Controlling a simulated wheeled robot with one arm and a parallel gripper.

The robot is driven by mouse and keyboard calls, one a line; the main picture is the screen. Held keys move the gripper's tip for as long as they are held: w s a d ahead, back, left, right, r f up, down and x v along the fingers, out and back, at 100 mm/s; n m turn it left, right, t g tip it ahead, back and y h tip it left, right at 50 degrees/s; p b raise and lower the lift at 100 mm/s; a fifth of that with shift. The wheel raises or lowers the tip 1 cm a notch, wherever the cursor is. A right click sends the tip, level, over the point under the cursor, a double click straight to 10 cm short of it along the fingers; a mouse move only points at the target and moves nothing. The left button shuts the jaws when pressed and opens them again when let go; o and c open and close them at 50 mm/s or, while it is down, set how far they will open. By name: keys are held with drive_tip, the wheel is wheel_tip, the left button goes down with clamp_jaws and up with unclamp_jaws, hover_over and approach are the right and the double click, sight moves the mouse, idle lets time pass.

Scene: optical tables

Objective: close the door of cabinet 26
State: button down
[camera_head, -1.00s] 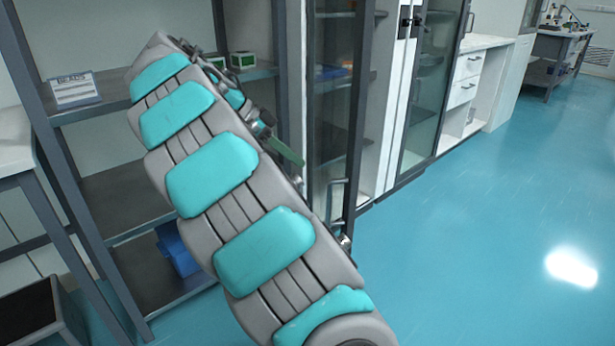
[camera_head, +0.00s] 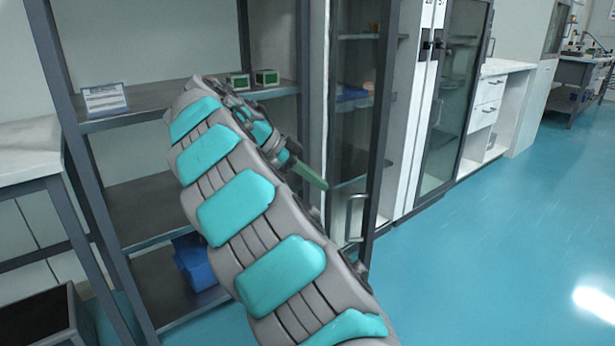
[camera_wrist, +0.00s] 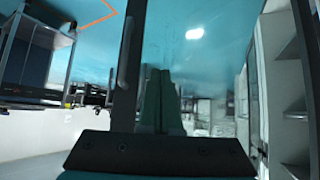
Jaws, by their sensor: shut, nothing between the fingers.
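A glass cabinet door (camera_head: 384,130) with a dark frame stands open in the head view, with a metal handle (camera_head: 349,217) low on it. Its cabinet number cannot be read. My gripper (camera_head: 318,182) has green fingers and is beside the door, left of its handle in the picture. In the wrist view the shut, empty fingers (camera_wrist: 160,100) overlap the glass, right of the dark door frame (camera_wrist: 127,70) and handle (camera_wrist: 122,52). I cannot tell whether they touch the door. My arm hides part of the door's lower left side.
An open shelf rack (camera_head: 150,95) with small green-and-white boxes (camera_head: 266,77) stands at left. A blue bin (camera_head: 193,262) is on its low shelf. Another glass-doored cabinet (camera_head: 450,110) and a white counter (camera_head: 495,68) stand at right. The blue floor (camera_head: 490,260) there is clear.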

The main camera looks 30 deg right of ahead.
sight(359, 201)
drive_tip(key=s+d+f, duration=0.1)
drive_tip(key=d, duration=0.2)
drive_tip(key=s+d+f+p, duration=0.1)
drive_tip(key=d, duration=0.1)
drive_tip(key=shift+s+d+f, duration=0.2)
drive_tip(key=shift+s+f, duration=0.1)
drive_tip(key=shift+s, duration=0.05)
drive_tip(key=shift+s+d+f, duration=0.1)
drive_tip(key=shift+s+d, duration=0.15)
drive_tip(key=shift+d, duration=0.25)
